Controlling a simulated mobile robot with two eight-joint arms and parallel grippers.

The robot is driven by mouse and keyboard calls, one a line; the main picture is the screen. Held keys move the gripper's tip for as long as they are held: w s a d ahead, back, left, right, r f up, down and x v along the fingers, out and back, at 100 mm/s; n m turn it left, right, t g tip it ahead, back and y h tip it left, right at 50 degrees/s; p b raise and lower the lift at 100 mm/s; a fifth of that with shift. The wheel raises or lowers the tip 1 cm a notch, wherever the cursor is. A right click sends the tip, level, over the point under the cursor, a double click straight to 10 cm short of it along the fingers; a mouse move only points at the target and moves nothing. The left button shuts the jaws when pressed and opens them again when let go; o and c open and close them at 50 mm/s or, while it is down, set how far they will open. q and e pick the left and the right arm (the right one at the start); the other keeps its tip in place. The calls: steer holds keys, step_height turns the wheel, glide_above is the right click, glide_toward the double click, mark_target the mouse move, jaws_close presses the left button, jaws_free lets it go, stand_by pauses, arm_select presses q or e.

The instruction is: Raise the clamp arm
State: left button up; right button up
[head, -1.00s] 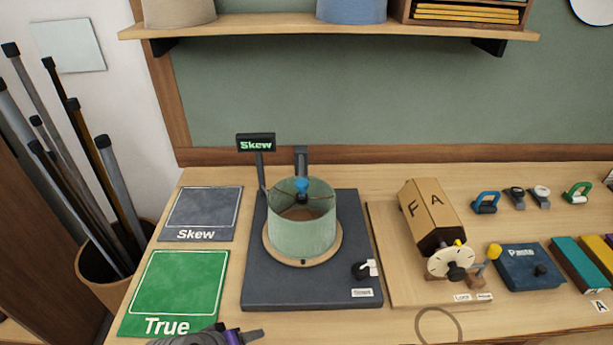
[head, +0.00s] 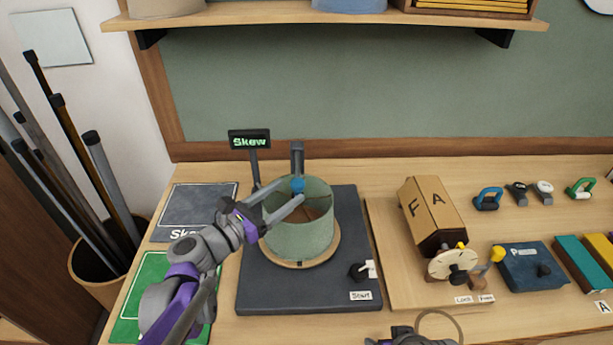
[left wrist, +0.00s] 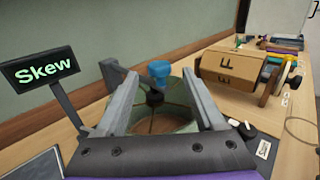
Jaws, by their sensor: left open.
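The pale green lampshade (head: 298,238) stands on a round wooden disc on the dark test stand (head: 262,290). The clamp arm (head: 297,156) is at the stand's back, with a blue knob (head: 298,184) at its front end over the shade. The knob also shows in the left wrist view (left wrist: 159,69). My left gripper (head: 294,190) is open over the shade, its fingers on either side of the blue knob. I cannot tell if they touch it. My right gripper (head: 408,336) is only partly in view at the bottom edge.
A display (head: 249,140) reading "Skew" stands left of the clamp. A black switch (head: 358,270) is at the stand's front right. A wooden fixture with a lettered box (head: 432,210) stands to the right. Skew (head: 205,200) and True (head: 150,272) mats lie left.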

mark_target(303, 181)
arm_select(q)
steer(key=x, duration=0.8)
steer(key=shift+f+p, duration=0.1)
steer(key=shift+p, duration=0.2)
steer(key=shift+c, duration=0.3)
jaws_close()
stand_by(0.7)
